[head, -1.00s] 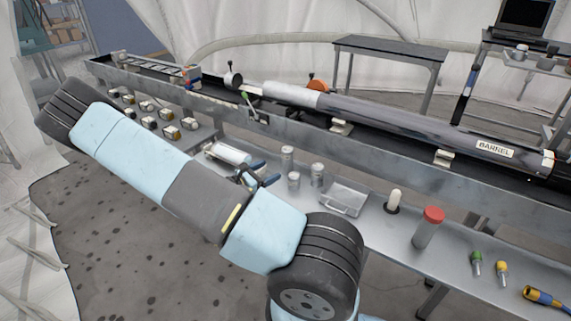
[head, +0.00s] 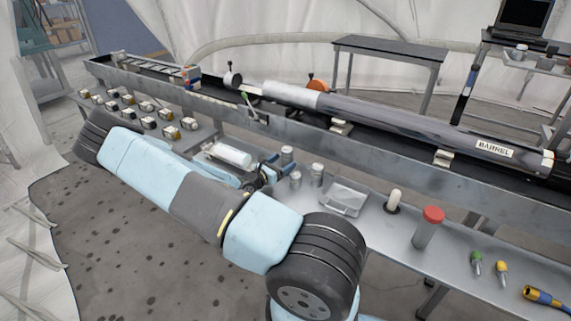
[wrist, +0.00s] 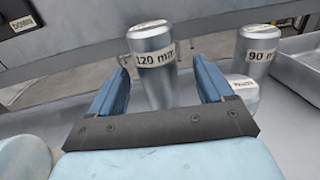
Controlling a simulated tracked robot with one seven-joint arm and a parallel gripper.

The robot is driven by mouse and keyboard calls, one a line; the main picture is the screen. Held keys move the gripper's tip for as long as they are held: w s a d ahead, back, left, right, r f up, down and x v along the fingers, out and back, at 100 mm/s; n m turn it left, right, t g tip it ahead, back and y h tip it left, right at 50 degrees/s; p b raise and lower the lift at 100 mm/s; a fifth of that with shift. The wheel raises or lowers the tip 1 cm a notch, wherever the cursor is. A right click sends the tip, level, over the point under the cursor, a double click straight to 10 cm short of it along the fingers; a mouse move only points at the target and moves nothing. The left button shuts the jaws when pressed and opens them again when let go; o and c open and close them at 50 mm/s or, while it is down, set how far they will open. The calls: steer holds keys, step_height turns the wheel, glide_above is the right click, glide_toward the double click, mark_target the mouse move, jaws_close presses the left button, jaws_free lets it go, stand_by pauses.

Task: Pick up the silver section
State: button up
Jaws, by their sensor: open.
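Several silver cylinders stand on the grey bench; I cannot tell which one the task calls the silver section. A shorter cylinder (wrist: 242,95) with a label I cannot read sits by the right finger, partly hidden. My gripper (head: 272,165) is open and empty.
A long rail with a tube marked BARREL (head: 494,149) runs behind the bench. A white cylinder (head: 229,154) lies at left.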

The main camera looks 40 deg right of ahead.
mark_target(290, 156)
steer(key=shift+w+d+r, duration=0.1)
steer(key=shift+w+d, duration=0.1)
steer(key=shift+d, duration=0.7)
steer(key=shift+w+d, duration=0.15)
steer(key=shift+d, duration=0.7)
steer(key=shift+w+d+r, duration=0.1)
steer(key=shift+w+d, duration=0.1)
steer(key=shift+d, duration=0.7)
steer(key=c, duration=1.4)
